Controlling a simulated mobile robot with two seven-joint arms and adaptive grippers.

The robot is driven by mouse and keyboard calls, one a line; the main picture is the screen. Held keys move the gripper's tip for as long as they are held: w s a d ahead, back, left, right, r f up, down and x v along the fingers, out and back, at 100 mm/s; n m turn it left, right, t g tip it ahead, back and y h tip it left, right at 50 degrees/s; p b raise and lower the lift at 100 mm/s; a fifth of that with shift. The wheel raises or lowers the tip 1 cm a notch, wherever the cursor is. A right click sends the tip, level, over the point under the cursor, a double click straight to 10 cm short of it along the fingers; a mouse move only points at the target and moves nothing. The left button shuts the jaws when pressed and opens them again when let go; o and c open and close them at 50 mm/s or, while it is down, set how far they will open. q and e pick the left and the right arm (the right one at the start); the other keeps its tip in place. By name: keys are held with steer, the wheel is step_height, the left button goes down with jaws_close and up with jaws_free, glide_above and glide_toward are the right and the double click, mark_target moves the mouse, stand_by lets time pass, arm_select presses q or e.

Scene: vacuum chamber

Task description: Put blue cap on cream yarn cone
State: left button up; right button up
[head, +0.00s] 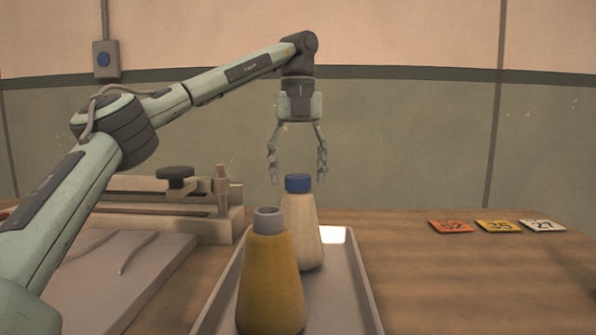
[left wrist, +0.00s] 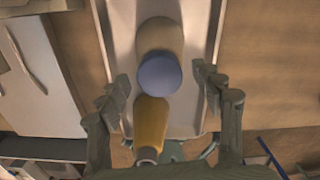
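The cream yarn cone (head: 304,235) stands upright on a grey tray, behind the mustard cone. The blue cap (head: 298,183) sits on top of the cream cone. In the left wrist view, the blue cap (left wrist: 159,74) shows from above with the cream cone (left wrist: 160,35) under it. My left gripper (head: 298,180) points down, open and empty, with its fingers spread to either side above or around the cap. No contact with the cap is visible. My right gripper is not in view.
A mustard yarn cone (head: 270,285) with a bare grey top stands nearer on the tray (head: 362,290). A wooden fixture with a black knob (head: 175,173) and a grey board (head: 120,270) lie left. Numbered tags (head: 497,226) lie right; the table between is clear.

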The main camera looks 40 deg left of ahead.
arm_select(q)
step_height(320, 180, up, 12)
stand_by(1.0)
steer(key=shift+f, duration=0.1)
stand_by(0.5)
